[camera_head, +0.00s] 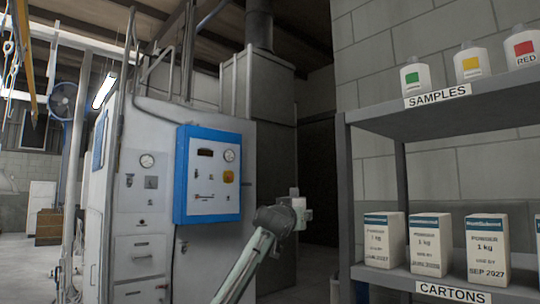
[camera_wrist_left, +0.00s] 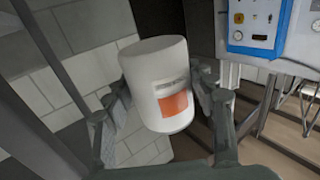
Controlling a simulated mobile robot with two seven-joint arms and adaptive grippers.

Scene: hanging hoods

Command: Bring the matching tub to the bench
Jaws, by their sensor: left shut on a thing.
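A white tub (camera_wrist_left: 158,70) with rounded edges fills the middle of the left wrist view. It bears an orange patch (camera_wrist_left: 175,105) and a strip of print too blurred to read. My left gripper (camera_wrist_left: 160,88) is shut on the tub, with one finger on each side. The tub looks tilted in that view. In the head view one of my arms reaches up from the bottom centre, in front of the grey cabinet; the tub cannot be made out there. No bench can be identified, and my right gripper is not seen.
A grey shelf unit (camera_head: 378,122) stands at the right. Its upper board, marked SAMPLES, holds bottles with green, yellow and red patches. Its lower board, marked CARTONS, holds several powder cartons (camera_head: 431,245). A grey cabinet (camera_head: 141,250) with a blue-framed panel (camera_head: 209,215) stands at centre left.

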